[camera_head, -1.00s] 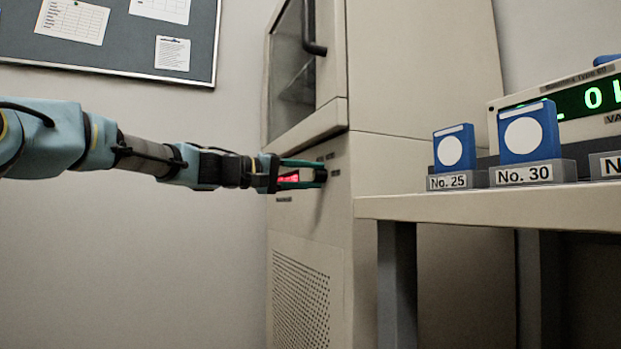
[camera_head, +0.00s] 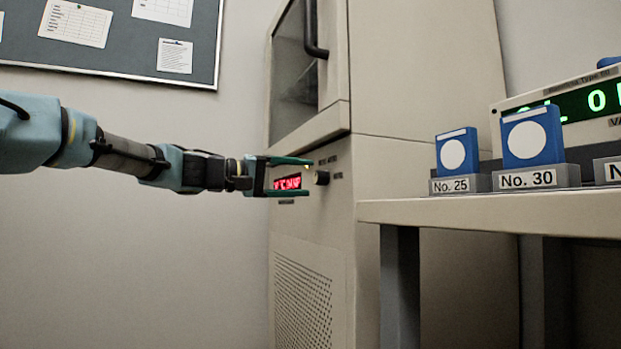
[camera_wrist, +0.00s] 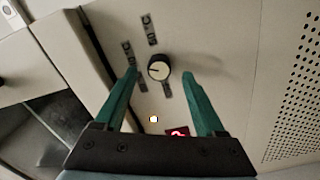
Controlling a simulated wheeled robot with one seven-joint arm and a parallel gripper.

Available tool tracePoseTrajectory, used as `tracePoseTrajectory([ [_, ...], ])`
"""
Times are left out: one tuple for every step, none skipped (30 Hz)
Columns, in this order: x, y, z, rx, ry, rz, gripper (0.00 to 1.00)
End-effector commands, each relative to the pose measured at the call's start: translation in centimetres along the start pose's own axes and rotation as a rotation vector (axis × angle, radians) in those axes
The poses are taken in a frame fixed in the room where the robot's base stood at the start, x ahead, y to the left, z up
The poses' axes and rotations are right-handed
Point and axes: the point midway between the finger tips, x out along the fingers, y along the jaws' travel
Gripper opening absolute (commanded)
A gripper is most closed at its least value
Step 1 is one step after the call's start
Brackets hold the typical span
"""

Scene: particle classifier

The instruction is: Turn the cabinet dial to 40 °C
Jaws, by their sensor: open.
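The cabinet (camera_head: 400,90) is a tall beige unit with a glass door and a control panel. Its dial (camera_head: 321,178) is a small black knob beside a red lit display (camera_head: 287,183). In the wrist view the dial appears between and beyond the fingertips, with a gap on both sides. The display text is not legible.
A bench (camera_head: 480,212) to the right of the cabinet carries blue pieces in holders labelled No. 25 (camera_head: 458,152) and No. 30 (camera_head: 532,138), and an instrument with a green readout (camera_head: 590,102). A vented panel (camera_head: 302,295) is below the dial.

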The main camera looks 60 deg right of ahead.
Motion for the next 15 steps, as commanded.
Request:
tracePoseTrajectory([
  [-1.2,0.1,-0.2,0.000,0.004,-0.003,0.72],
  [-1.8,0.1,-0.2,0.000,0.004,-0.003,0.72],
  [-2.5,0.1,-0.2,-0.001,0.004,-0.003,0.72],
  [-3.1,0.1,-0.2,-0.001,0.004,-0.003,0.72],
  [-3.7,0.1,-0.2,-0.001,0.003,-0.003,0.72],
  [-4.4,0.1,-0.2,0.000,0.004,-0.003,0.72],
  [-4.8,0.1,-0.1,0.000,0.002,-0.002,0.72],
  [-5.3,0.1,-0.1,0.000,0.002,-0.002,0.72],
  [-5.8,0.1,-0.1,-0.001,0.002,-0.002,0.72],
  [-6.2,0.1,-0.1,-0.001,0.003,-0.002,0.72],
  [-6.5,0.1,-0.1,-0.001,0.002,-0.002,0.72],
  [-6.8,0.1,-0.1,0.000,0.001,-0.001,0.72],
  [-7.0,0.1,-0.1,0.000,0.001,-0.001,0.72],
  [-7.2,0.0,-0.1,0.000,0.001,-0.001,0.72],
  [-7.4,0.0,0.0,0.000,0.001,0.000,0.72],
])
